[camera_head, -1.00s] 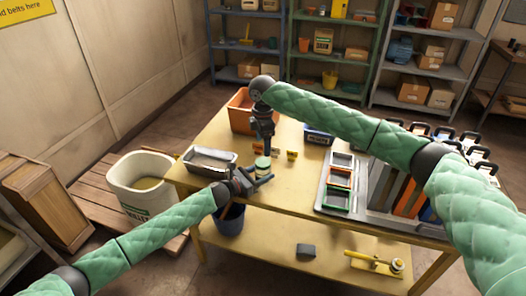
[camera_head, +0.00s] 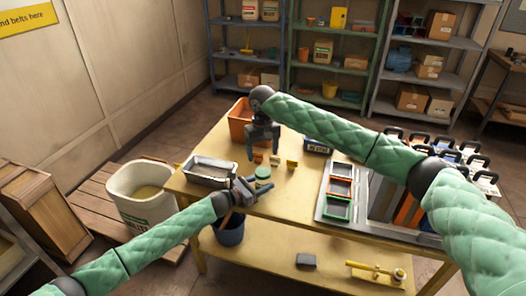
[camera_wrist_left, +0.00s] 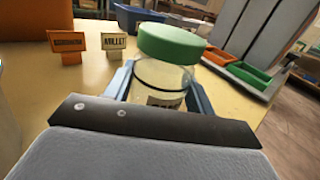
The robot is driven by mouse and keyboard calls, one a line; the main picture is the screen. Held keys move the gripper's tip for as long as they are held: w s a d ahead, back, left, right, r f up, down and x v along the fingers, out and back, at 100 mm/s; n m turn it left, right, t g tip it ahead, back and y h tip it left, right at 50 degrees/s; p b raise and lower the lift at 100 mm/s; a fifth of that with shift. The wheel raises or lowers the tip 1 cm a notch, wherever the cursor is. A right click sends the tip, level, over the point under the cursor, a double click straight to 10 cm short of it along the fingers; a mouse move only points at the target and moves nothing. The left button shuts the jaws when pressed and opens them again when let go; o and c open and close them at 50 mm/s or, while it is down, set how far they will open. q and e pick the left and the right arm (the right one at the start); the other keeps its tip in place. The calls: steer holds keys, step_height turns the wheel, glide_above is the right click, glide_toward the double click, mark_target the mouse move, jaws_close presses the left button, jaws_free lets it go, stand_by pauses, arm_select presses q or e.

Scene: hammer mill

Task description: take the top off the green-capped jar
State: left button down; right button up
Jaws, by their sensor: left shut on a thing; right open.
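The jar with the green cap stands on the yellow table, near its front left; the green cap (camera_head: 263,172) shows in the head view. In the left wrist view the wide green cap (camera_wrist_left: 171,44) is on top of the clear glass body (camera_wrist_left: 160,80), whose label is partly hidden. I cannot tell how tightly the cap sits. My left gripper (camera_head: 252,189) is shut on the jar's glass body, with blue fingers on both sides below the cap. My right gripper (camera_head: 262,148) is open and empty, pointing down above and behind the jar, apart from the cap.
A metal tray (camera_head: 187,173) is left of the jar and an orange bin (camera_head: 233,128) behind it. Small label signs (camera_head: 292,164), one reading MILLET (camera_wrist_left: 113,42), stand behind the jar. Framed sieves (camera_head: 338,188) lie at the right. A blue bucket (camera_head: 231,235) is below the table edge.

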mark_target(263, 171)
steer(key=m, duration=0.5)
steer(key=shift+m, duration=0.4)
steer(key=m, duration=0.5)
steer(key=shift+m, duration=0.3)
steer(key=m, duration=0.5)
steer(key=shift+m, duration=0.3)
steer(key=m, duration=0.4)
steer(key=shift+m, duration=0.3)
steer(key=shift+f, duration=4.05)
steer(key=shift+c, duration=0.2)
